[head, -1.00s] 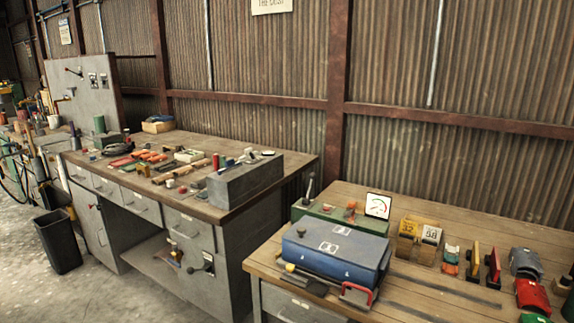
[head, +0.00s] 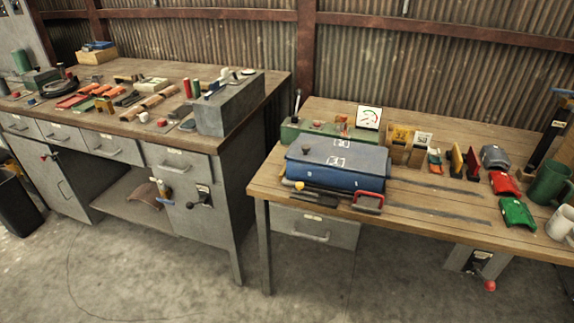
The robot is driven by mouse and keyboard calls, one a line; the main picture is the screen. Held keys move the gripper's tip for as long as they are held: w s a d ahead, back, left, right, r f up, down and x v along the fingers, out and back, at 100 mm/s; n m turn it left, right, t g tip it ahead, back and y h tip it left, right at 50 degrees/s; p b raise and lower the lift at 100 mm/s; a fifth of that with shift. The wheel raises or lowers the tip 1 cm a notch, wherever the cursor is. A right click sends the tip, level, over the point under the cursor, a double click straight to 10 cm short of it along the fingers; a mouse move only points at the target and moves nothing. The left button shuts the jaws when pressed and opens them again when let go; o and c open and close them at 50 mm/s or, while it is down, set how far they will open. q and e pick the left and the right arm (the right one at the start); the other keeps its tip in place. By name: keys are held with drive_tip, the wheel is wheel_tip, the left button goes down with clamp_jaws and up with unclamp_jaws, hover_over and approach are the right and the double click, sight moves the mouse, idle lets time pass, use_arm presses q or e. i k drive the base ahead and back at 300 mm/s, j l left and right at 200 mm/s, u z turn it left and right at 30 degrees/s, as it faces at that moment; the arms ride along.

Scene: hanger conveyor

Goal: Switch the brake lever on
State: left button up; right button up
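Several levers are in view, and no label I can read tells which is the brake lever. A small upright lever (head: 297,104) with a pale tip stands at the left end of a green box (head: 325,132) on the right workbench. A black-handled lever (head: 203,196) is on a plate on the left bench's front. A red-knobbed lever (head: 489,285) sits on a grey plate below the right workbench, near the lower right. Their on or off positions cannot be told. Neither of my grippers is in view.
The right workbench (head: 440,228) holds a blue case (head: 338,162), a gauge card (head: 369,117), coloured covers and mugs. The left workbench (head: 180,70) is crowded with tools and a grey box (head: 228,105). The concrete floor (head: 150,275) in front is clear.

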sight(475, 267)
drive_tip(key=j+z, duration=0.1)
drive_tip(key=j, duration=0.2)
drive_tip(key=z, duration=1.6)
